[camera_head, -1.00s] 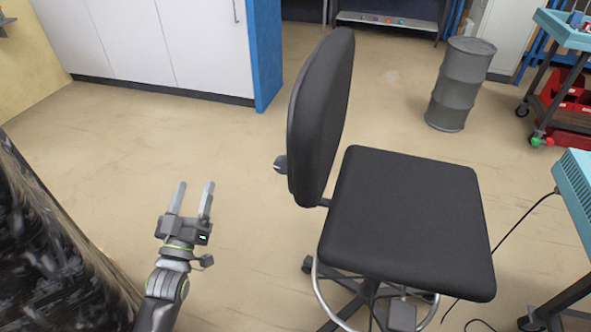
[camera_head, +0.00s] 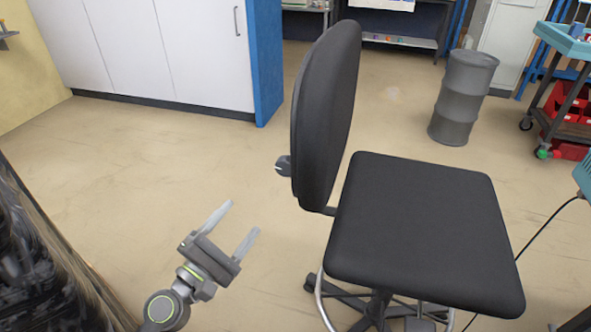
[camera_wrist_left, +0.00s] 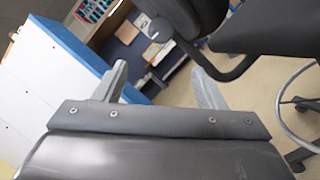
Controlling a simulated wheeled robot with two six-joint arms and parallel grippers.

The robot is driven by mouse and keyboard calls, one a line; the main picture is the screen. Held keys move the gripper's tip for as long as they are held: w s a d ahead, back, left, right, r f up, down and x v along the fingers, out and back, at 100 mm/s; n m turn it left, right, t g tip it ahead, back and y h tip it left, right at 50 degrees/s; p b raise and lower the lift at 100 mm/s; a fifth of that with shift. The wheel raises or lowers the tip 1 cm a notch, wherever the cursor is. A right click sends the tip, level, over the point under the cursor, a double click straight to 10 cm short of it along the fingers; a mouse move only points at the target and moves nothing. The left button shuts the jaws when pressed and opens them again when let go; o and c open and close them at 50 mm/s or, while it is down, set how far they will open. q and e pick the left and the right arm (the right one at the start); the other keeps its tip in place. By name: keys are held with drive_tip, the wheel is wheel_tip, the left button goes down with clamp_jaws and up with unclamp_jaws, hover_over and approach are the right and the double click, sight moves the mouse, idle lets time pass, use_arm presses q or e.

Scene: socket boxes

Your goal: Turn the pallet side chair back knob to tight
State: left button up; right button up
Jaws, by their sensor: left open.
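The black office chair stands in the middle of the head view, with its upright back (camera_head: 325,115) and flat seat (camera_head: 425,230). The back knob (camera_head: 283,166) is a small dark grey piece on the rear of the back, low down on its left side. It also shows as a round dark knob in the left wrist view (camera_wrist_left: 160,29), beyond the fingers. My left gripper (camera_head: 242,218) is open and empty, below and to the left of the knob, apart from it. Its fingers show in the left wrist view (camera_wrist_left: 158,72). My right gripper is out of view.
A dark, rough-faced block (camera_head: 40,250) stands at the left edge. White cabinets (camera_head: 150,50) with a blue end panel (camera_head: 265,60) stand behind. A grey barrel (camera_head: 462,97) and a cart (camera_head: 570,100) are at the right. The floor left of the chair is clear.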

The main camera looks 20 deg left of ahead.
use_arm(q)
drive_tip(key=p, duration=0.3)
approach(283, 170)
drive_tip(key=shift+h, duration=0.4)
drive_tip(key=p+x, duration=0.2)
drive_tip(key=x, duration=0.9)
drive_tip(key=shift+w+a+f, duration=0.1)
drive_tip(key=shift+w+f, duration=0.05)
drive_tip(key=shift+w, duration=0.3)
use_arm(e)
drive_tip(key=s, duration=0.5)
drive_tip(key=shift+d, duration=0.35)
use_arm(q)
drive_tip(key=c, duration=1)
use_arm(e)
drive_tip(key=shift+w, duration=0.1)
